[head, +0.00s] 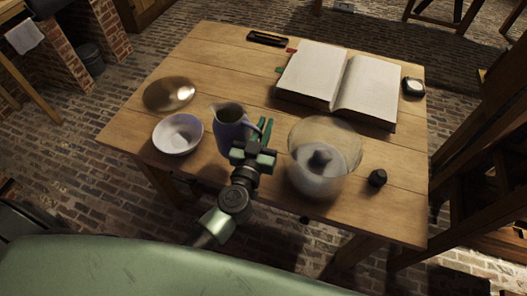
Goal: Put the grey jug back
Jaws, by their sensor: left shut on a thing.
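The grey jug (228,132), bluish in this light, is upright near the front edge of the wooden table, left of the glass jar. Its open mouth faces up and its handle is on the right. My left gripper (263,130) is shut on the jug at its handle side, with green fingers. The wrist hides the jug's lower right part, and I cannot tell whether its base touches the table. My right gripper is not in view.
A white bowl (178,134) and a shiny metal dish (169,94) are left of the jug. A large glass jar (322,168) stands close on the right, with a dark knob (377,178) beyond it. An open book (342,83) lies behind. The table's (215,58) back left is clear.

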